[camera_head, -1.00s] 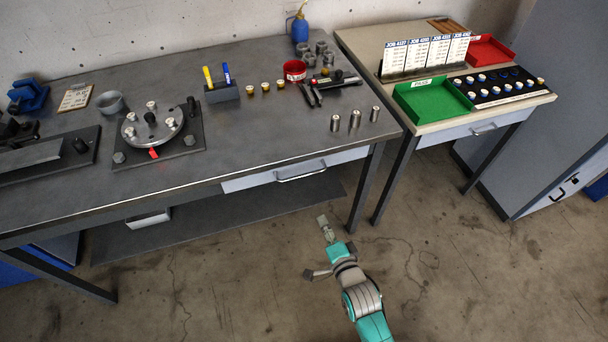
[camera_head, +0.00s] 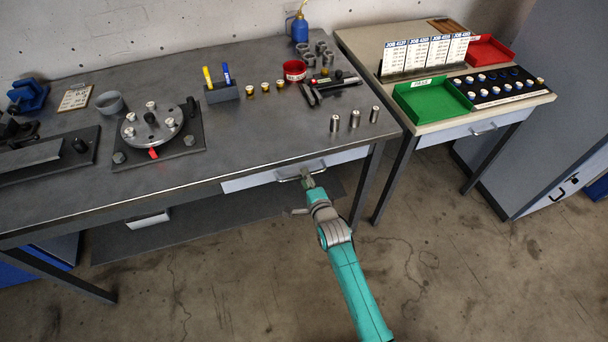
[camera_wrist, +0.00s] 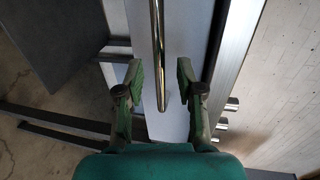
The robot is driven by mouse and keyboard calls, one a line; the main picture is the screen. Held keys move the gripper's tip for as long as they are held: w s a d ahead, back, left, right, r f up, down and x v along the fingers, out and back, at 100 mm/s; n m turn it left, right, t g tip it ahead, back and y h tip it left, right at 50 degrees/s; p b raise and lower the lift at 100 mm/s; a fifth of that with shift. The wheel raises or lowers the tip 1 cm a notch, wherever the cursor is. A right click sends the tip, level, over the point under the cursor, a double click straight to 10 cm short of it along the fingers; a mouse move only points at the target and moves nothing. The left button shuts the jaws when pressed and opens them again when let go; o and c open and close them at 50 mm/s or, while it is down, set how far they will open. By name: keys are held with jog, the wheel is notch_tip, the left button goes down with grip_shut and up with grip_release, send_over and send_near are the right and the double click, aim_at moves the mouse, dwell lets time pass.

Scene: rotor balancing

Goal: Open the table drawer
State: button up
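The dark workbench has a light grey drawer front (camera_head: 246,182) under its front edge, and the drawer looks shut. Its bar handle (camera_head: 288,179) shows at the middle of the front. My gripper (camera_head: 307,179) is at the right end of the handle in the head view. In the wrist view the handle (camera_wrist: 157,45) runs down between the two open fingers of my gripper (camera_wrist: 160,80), apart from both. The drawer front (camera_wrist: 180,110) lies behind it. The inside of the drawer is hidden.
The workbench top (camera_head: 262,130) bears a rotor fixture (camera_head: 152,125), several metal cylinders near the front right and a red cup (camera_head: 294,70). A second table with a green tray (camera_head: 432,101) stands at the right. The floor in front is clear.

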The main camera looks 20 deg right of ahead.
jog(key=shift+x, duration=1.25)
grip_shut()
